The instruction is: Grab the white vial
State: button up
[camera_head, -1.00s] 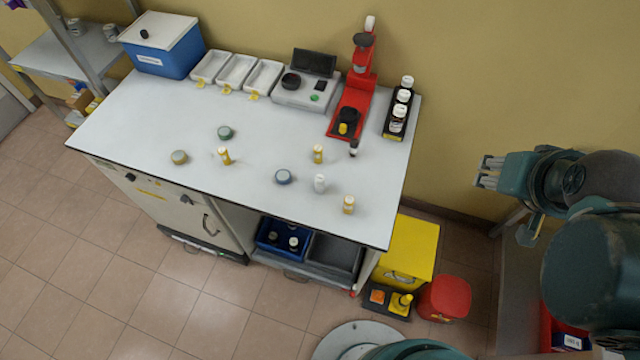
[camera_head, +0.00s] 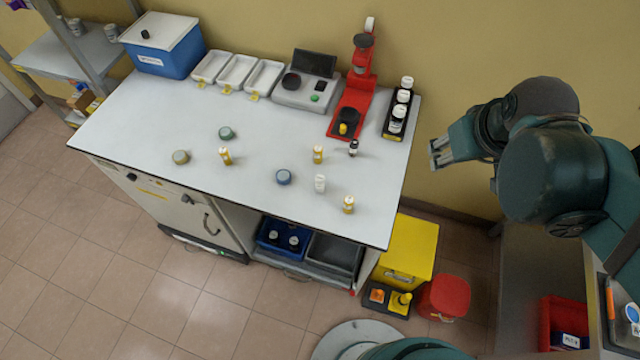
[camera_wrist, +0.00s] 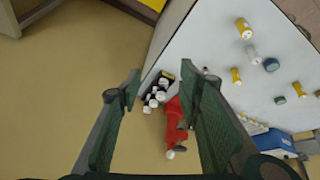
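The white vial (camera_head: 320,184) stands upright on the white worktop, between a blue-grey round container (camera_head: 284,177) and a yellow vial with a white cap (camera_head: 348,205). In the wrist view the white vial (camera_wrist: 251,52) shows at the upper right, beyond my right finger. My gripper (camera_head: 437,152) is to the right of the worktop, off its edge and well apart from the vial. In the wrist view its two fingers (camera_wrist: 165,92) are spread wide with nothing between them close by.
More yellow vials (camera_head: 225,156), a dark vial (camera_head: 353,148) and round containers stand on the worktop (camera_head: 130,130). A red press (camera_head: 362,75) and a black rack (camera_head: 399,115) with white-capped bottles stand at the back right. A yellow bin (camera_head: 410,248) stands below.

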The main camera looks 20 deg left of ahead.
jog(key=w+a+f+n+g+p, duration=0.1)
jog(key=a+f+n, duration=0.25)
jog(key=a, duration=0.45)
jog(key=w+a+f+n+g, duration=0.1)
jog(key=a+f+n+g, duration=0.2)
jog(key=a, duration=0.4)
jog(key=n+g+h+p, duration=0.1)
jog(key=n, duration=0.7)
send_over(320, 178)
jog(key=shift+m, duration=0.25)
notch_tip(320, 178, down, 11)
jog(key=shift+s+d+r, duration=0.1)
jog(key=shift+r, duration=0.05)
jog(key=shift+s, duration=0.1)
jog(key=shift+f, duration=0.2)
jog(key=shift+f, duration=1.25)
jog(key=shift+f, duration=0.15)
jog(key=shift+w+f, duration=0.2)
jog(key=shift+f, duration=2.25)
